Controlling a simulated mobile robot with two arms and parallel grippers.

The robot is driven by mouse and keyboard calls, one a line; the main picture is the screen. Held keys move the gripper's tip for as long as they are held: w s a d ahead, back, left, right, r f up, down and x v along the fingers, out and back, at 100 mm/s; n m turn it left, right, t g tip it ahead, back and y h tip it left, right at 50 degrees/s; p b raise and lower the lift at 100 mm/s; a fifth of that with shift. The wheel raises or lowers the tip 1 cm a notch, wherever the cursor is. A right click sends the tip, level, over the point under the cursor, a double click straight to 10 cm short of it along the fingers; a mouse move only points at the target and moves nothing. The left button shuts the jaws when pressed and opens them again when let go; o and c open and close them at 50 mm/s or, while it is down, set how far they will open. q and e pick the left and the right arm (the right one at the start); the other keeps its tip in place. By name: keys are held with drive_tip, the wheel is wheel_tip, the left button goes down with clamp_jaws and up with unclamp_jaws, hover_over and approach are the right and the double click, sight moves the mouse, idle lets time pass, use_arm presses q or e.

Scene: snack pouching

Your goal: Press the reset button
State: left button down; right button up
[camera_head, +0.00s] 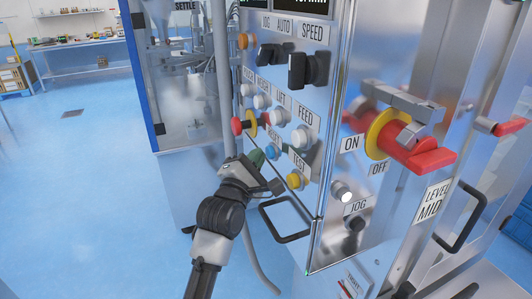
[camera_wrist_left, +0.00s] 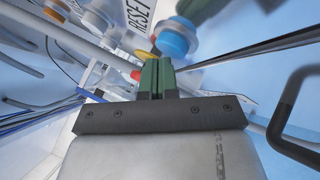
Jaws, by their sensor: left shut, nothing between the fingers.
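The blue reset button (camera_head: 272,152) is on the machine's front panel, below its partly covered RESET label. In the left wrist view the blue button (camera_wrist_left: 176,40) shows just beyond and slightly right of my fingertips, with the RESET label (camera_wrist_left: 139,12) beside it. My left gripper (camera_head: 257,159) is shut and empty, its green fingertips close to the left of the button in the head view. The green fingers (camera_wrist_left: 157,76) point toward the panel in the wrist view. I cannot tell whether they touch the button. My right gripper is not in view.
A red knob with a yellow collar (camera_head: 243,124) juts out above the reset button. A yellow TEST button (camera_head: 294,181) and a white FEED button (camera_head: 303,137) are nearby. A dark handle (camera_head: 287,218) sticks out below.

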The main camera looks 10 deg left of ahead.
use_arm(q)
drive_tip(key=shift+d, duration=0.1)
idle(0.5)
drive_tip(key=shift+s+a+p, duration=0.35)
drive_tip(key=shift+s+a, duration=0.1)
drive_tip(key=shift+a, duration=0.3)
drive_tip(key=shift+s+a+p, duration=0.3)
drive_tip(key=shift+s+a, duration=0.4)
drive_tip(key=shift+a, duration=0.35)
drive_tip(key=shift+s+a+p, duration=0.3)
drive_tip(key=shift+s+a, duration=0.4)
drive_tip(key=shift+a, duration=0.35)
